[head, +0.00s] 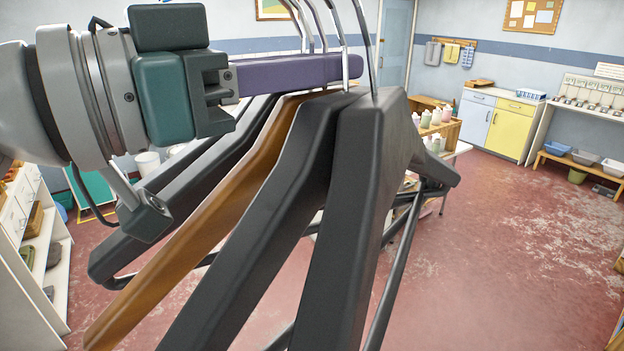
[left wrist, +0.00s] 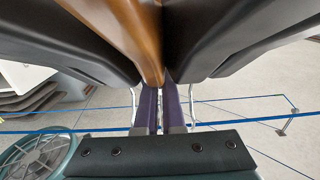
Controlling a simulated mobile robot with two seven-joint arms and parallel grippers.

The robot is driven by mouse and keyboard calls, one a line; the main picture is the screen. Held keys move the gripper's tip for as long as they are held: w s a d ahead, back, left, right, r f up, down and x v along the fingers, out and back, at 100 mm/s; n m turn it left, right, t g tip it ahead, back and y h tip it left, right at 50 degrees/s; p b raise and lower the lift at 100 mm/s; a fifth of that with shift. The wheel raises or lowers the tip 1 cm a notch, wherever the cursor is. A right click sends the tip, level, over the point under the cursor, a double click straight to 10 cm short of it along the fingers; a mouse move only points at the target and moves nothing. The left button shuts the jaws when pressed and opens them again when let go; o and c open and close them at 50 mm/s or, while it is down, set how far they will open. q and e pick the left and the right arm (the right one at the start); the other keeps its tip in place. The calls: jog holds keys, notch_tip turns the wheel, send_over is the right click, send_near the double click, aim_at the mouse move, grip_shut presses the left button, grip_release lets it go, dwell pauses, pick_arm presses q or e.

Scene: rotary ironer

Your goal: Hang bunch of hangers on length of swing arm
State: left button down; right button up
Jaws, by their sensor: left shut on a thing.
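My left gripper (head: 330,70) comes in from the left, its purple fingers shut on a bunch of several hangers just below their metal hooks (head: 364,40). The hangers are black (head: 345,200), with one brown wooden hanger (head: 205,215) among them. They hang in the air close to the head camera, arms sloping down. In the left wrist view the purple fingers (left wrist: 159,95) close at the necks, with the brown hanger (left wrist: 125,28) between black ones (left wrist: 225,35). I cannot make out the swing arm in either view. My right gripper is not in view.
White shelves (head: 25,240) stand at the left. A wooden rack with bottles (head: 436,118) on a table is partly hidden behind the hangers. Blue and yellow cabinets (head: 495,125) stand at the back right. The red floor (head: 510,250) at right is open.

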aim_at(293, 16)
pick_arm(q)
jog(key=shift+r, duration=0.25)
dwell(0.5)
jog(key=shift+r+p, duration=0.3)
jog(key=shift+r, duration=0.05)
dwell(0.6)
jog(key=shift+s+a+r+p, duration=0.15)
jog(key=shift+r+p, duration=0.2)
jog(key=shift+r, duration=0.15)
jog(key=shift+s+a+r+p, duration=0.1)
jog(key=shift+a+r+p, duration=0.05)
jog(key=shift+r+p, duration=0.3)
jog(key=shift+a+r, duration=0.1)
jog(key=shift+s+a+r, duration=0.35)
jog(key=shift+a+r, duration=0.1)
